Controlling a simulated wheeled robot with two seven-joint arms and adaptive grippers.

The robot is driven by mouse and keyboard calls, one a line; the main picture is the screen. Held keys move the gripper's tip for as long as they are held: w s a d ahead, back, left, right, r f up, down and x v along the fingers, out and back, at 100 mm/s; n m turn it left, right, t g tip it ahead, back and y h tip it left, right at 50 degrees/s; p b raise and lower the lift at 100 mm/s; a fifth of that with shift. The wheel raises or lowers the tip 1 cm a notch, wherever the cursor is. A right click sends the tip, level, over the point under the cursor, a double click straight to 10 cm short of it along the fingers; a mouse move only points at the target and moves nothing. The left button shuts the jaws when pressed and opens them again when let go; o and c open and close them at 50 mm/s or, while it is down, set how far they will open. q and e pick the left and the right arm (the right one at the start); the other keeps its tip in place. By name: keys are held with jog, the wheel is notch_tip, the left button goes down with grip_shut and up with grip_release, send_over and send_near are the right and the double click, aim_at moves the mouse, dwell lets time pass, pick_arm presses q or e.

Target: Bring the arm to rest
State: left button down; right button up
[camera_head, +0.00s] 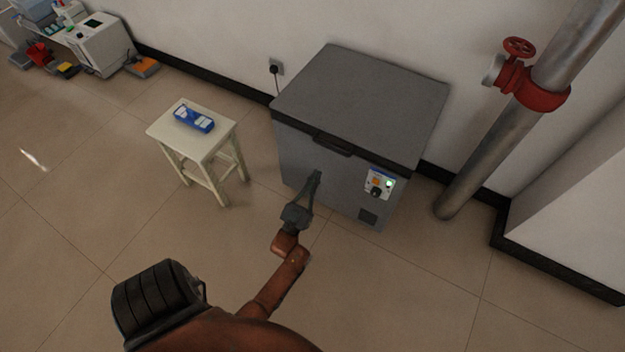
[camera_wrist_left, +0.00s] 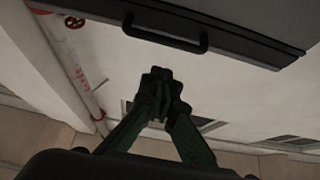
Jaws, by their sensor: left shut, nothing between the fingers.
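My left gripper (camera_head: 316,176) reaches up in front of the grey chest freezer (camera_head: 352,95), below its lid handle (camera_head: 333,146). In the left wrist view the fingers of my left gripper (camera_wrist_left: 157,88) meet at the tips, shut and empty. The freezer's dark lid edge and handle (camera_wrist_left: 165,37) show beyond the fingertips there, apart from them. The lid is down in the head view. My right gripper is in neither view.
A cream stool (camera_head: 200,133) with a blue item (camera_head: 194,119) on it stands left of the freezer. A grey pipe with a red valve (camera_head: 518,75) stands on the right. White equipment (camera_head: 97,44) sits far left. The floor in front is clear.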

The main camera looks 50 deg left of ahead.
pick_arm(q)
jog(key=shift+s+d+f, duration=0.2)
jog(key=shift+s+f, duration=0.1)
jog(key=shift+f, duration=0.15)
